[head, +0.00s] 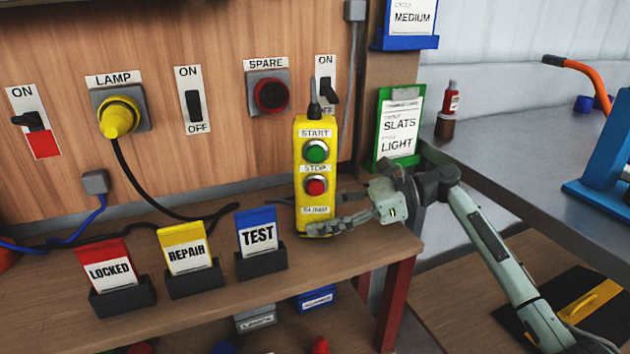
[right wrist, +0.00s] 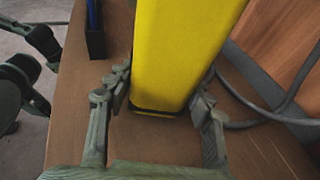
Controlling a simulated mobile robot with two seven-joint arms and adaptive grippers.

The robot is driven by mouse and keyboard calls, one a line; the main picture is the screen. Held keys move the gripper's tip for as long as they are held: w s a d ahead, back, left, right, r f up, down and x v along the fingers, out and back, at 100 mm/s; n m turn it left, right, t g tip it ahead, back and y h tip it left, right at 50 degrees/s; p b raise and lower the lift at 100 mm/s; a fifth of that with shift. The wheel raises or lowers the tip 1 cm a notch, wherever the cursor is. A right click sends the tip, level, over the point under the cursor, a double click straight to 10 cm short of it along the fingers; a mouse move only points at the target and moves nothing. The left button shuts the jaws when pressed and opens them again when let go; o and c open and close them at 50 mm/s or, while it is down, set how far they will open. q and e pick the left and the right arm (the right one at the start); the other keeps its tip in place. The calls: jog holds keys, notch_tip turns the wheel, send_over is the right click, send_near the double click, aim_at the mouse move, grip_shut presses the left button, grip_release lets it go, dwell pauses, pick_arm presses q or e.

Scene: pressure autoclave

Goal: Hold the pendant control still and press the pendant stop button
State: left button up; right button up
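My right gripper (head: 318,228) is at the pendant's lower end, coming from the right. In the right wrist view its fingers (right wrist: 164,90) lie on both sides of the yellow body (right wrist: 178,50) and appear to touch it. The buttons do not show in that view. My left gripper does not show in the head view.
Cards in holders marked LOCKED (head: 110,272), REPAIR (head: 187,253) and TEST (head: 257,234) stand on the shelf left of the pendant. A green clipboard (head: 399,128) is at right.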

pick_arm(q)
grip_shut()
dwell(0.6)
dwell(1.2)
